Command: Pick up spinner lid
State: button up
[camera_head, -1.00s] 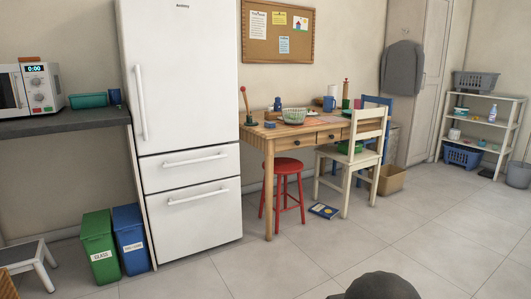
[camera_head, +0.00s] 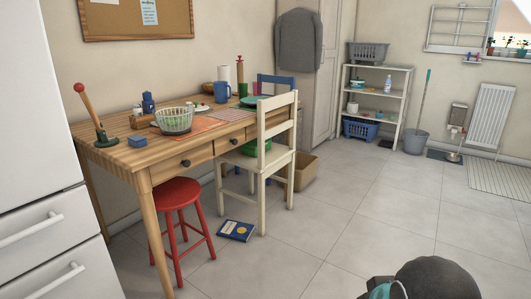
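I cannot make out a spinner lid for certain. A pale basket-like bowl (camera_head: 175,121) with green contents stands on the wooden table (camera_head: 118,158). A flat teal round thing (camera_head: 254,101) lies at the table's far end, partly hidden by the white chair; I cannot tell whether it is a lid or a plate. A dark rounded part of my own arm shows at the bottom edge, with a bit of teal beside it. My gripper's fingers are not in view, and the table is well ahead of me to the left.
A red stool (camera_head: 175,194) and a white chair (camera_head: 272,157) stand at the table's front. A blue book (camera_head: 235,231) lies on the floor. The white fridge (camera_head: 40,150) is close on the left. A cardboard box (camera_head: 303,172) sits behind the chair.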

aim_at(199, 108)
jog(key=u, duration=0.15)
jog(key=i, duration=2.15)
jog(key=u, duration=0.6)
